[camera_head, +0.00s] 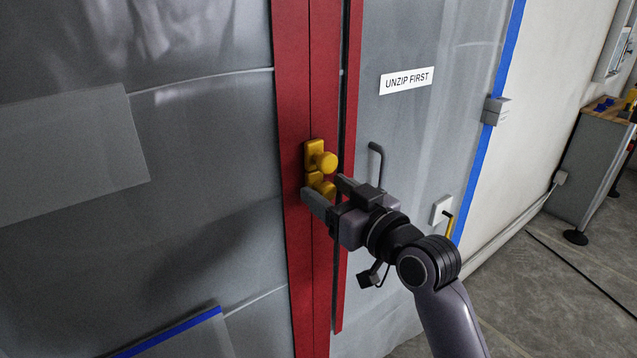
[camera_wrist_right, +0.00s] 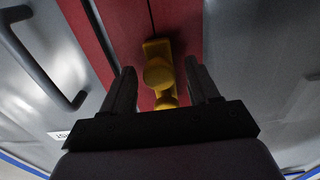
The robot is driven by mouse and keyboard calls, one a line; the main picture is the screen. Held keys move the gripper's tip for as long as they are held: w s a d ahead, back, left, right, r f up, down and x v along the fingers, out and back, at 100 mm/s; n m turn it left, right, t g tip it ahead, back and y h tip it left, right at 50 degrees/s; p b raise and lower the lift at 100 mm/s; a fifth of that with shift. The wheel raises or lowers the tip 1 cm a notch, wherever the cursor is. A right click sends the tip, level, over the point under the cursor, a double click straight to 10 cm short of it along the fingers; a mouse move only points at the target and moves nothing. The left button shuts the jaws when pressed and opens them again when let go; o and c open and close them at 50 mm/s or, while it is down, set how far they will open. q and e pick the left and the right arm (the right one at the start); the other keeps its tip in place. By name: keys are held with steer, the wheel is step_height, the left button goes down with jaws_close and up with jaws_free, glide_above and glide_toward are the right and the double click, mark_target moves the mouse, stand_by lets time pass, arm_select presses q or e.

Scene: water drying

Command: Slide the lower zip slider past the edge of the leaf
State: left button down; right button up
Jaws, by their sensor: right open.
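A red zip strip (camera_head: 295,95) with a dark seam runs up the grey plastic sheet. Two yellow sliders sit on it, one just above the other. The upper slider (camera_head: 317,156) has a round knob. The lower slider (camera_head: 323,185) is partly hidden by my right gripper (camera_head: 327,191). This gripper is open, with one finger on each side of the lower knob. In the right wrist view, which looks upside down, the lower slider (camera_wrist_right: 158,72) shows between the open fingertips (camera_wrist_right: 160,70); the upper one (camera_wrist_right: 167,99) is below it. Contact cannot be told. My left gripper is out of view.
A dark handle (camera_head: 376,165) stands out right of the strip, close to my right gripper. A label reading UNZIP FIRST (camera_head: 407,81) is higher up. A grey box (camera_head: 496,111) is on the blue tape edge. A workbench (camera_head: 600,135) stands far right; the floor between is open.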

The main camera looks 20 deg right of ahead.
mark_target(329, 193)
steer(key=shift+x, duration=1.6)
